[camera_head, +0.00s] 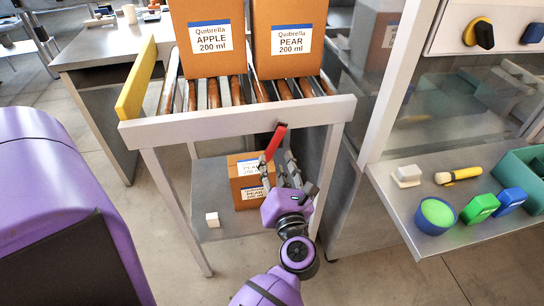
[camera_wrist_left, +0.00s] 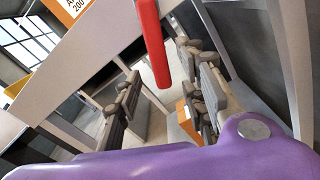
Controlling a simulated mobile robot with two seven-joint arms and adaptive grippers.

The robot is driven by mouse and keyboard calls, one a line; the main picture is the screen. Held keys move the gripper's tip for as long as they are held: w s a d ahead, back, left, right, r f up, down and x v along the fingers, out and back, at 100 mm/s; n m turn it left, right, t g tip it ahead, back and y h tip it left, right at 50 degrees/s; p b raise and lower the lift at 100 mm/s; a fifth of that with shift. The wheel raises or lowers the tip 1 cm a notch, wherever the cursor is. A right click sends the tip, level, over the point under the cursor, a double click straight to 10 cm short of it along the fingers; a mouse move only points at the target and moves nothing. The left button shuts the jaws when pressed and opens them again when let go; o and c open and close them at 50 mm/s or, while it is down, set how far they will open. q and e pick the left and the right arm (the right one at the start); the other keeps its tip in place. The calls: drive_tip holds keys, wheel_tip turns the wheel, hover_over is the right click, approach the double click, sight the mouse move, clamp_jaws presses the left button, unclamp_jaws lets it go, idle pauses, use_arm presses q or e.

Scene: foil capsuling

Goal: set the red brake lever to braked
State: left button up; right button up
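The red brake lever (camera_head: 275,142) hangs from a dark pivot on the front rail of the roller stand, slanting down and to the left. It also shows in the left wrist view (camera_wrist_left: 152,42), coming down from the top edge. My left gripper (camera_head: 278,166) is open just below the rail, with its fingers around the lever's lower end. In the left wrist view, the lever's free end lies between the two spread fingers, with a visible gap on each side. My right gripper is not in view.
An apple carton (camera_head: 208,38) and a pear carton (camera_head: 290,40) stand on the rollers above the pale front rail (camera_head: 215,121). A yellow guard (camera_head: 136,80) is at the left. A side bench (camera_head: 400,215) stands right.

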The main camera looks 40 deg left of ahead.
use_arm(q)
drive_tip(key=shift+v, duration=1.7)
